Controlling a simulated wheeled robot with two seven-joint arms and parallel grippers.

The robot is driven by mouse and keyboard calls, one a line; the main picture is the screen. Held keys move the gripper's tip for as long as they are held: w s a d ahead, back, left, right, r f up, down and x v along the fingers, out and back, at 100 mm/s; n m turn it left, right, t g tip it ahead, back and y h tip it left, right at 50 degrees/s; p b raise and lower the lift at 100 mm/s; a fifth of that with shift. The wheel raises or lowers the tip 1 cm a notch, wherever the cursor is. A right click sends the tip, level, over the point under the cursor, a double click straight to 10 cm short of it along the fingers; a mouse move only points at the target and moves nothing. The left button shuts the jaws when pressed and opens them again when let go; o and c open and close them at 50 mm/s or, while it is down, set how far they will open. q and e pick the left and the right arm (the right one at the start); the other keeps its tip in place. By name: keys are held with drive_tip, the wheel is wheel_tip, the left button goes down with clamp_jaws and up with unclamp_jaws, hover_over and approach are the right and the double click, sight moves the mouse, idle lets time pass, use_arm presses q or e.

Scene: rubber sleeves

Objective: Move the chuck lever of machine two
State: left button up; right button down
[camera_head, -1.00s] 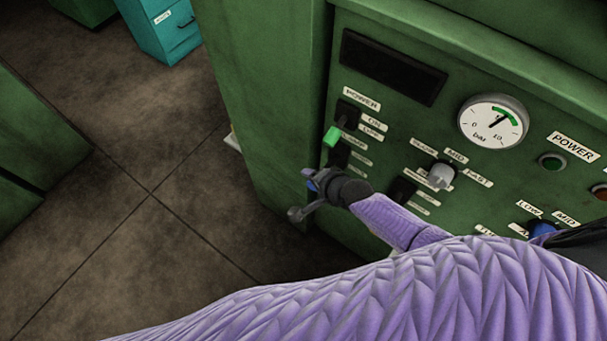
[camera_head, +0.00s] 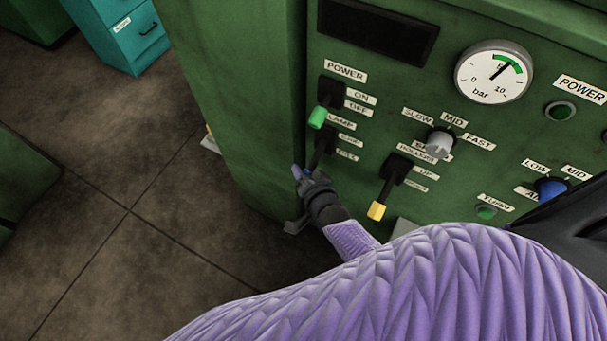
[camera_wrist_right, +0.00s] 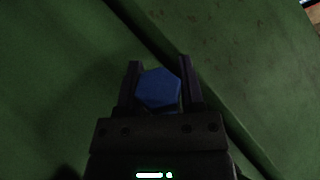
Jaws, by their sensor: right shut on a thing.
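The chuck lever (camera_head: 319,154) is a short dark lever on the green machine panel, beside small labels, the top one seeming to read "clamp". It points down, and its blue knob (camera_wrist_right: 158,88) shows as a hexagon between the fingers in the right wrist view. My right gripper (camera_head: 303,174) is shut on this knob, low at the panel's left edge. It also shows in the wrist view (camera_wrist_right: 160,92), one finger on each side of the knob. The fingers hide most of the knob in the head view. My left gripper is not in view.
A green-tipped power lever (camera_head: 318,116) is just above, and a yellow-tipped lever (camera_head: 377,210) is close to the right. A grey speed knob (camera_head: 439,141) and a pressure gauge (camera_head: 493,72) lie further right. A teal cabinet (camera_head: 120,35) stands behind.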

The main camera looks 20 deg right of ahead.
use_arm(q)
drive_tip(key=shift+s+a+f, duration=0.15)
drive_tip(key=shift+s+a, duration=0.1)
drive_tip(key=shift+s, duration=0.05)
use_arm(e)
drive_tip(key=c, duration=0.5)
unclamp_jaws()
drive_tip(key=shift+c, duration=0.2)
drive_tip(key=o, duration=0.3)
drive_tip(key=shift+w+d+f, duration=0.1)
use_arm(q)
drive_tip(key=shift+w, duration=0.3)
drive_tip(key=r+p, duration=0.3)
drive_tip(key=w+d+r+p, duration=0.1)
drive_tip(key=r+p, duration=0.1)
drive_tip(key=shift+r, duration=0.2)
use_arm(e)
drive_tip(key=v, duration=1)
